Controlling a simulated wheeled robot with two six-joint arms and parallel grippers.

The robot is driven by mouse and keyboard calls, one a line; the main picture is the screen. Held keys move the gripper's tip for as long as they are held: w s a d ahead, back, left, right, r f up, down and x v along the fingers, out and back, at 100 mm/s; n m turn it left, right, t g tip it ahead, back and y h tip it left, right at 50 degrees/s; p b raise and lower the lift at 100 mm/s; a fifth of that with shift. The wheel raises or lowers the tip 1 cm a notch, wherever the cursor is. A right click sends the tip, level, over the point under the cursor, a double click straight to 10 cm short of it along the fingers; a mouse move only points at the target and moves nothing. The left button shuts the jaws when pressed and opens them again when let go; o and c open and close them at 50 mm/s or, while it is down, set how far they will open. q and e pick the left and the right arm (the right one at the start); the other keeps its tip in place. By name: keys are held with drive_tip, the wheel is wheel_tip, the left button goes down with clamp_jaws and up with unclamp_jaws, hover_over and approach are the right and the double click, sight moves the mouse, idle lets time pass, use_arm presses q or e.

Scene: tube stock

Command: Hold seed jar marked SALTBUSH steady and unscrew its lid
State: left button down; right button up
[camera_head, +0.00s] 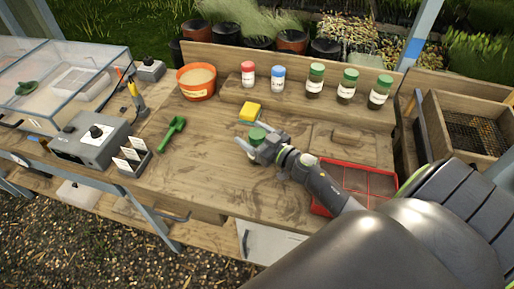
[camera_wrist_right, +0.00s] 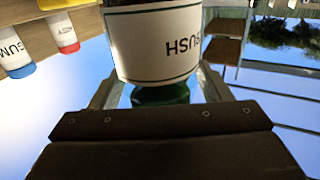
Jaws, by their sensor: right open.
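The SALTBUSH jar (camera_head: 253,153) stands on the bench top in the head view, with its green lid (camera_head: 257,135) on. In the right wrist view the jar (camera_wrist_right: 155,45) appears upside down, its label ending in "USH", with the green lid (camera_wrist_right: 160,95) below it in the picture. My right gripper (camera_head: 249,133) is open, its two fingers on either side of the jar near the lid. Whether either finger touches it cannot be told. My left gripper is not in view.
A yellow sponge (camera_head: 250,112) lies just behind the jar and a green scoop (camera_head: 172,132) to its left. Lidded jars stand on a raised wooden shelf (camera_head: 230,93) behind. A red tray (camera_head: 352,180) is to the right.

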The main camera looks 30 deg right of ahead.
drive_tip(key=shift+s, duration=0.1)
clamp_jaws()
idle(0.3)
wheel_tip(320, 180, up, 10)
drive_tip(key=p, duration=0.8)
drive_tip(key=shift+s+a+r+b, duration=0.1)
drive_tip(key=shift+a+b, duration=0.15)
drive_tip(key=shift+b, duration=0.05)
drive_tip(key=s+a+r+n+g+y+b, duration=0.1)
drive_tip(key=s+a+n+g+y+b, duration=0.6)
drive_tip(key=s+a, duration=0.5)
drive_tip(key=n+y+b, duration=0.1)
drive_tip(key=y+b, duration=0.1)
drive_tip(key=y, duration=0.1)
drive_tip(key=shift+s+r, duration=0.25)
drive_tip(key=shift+r, duration=0.15)
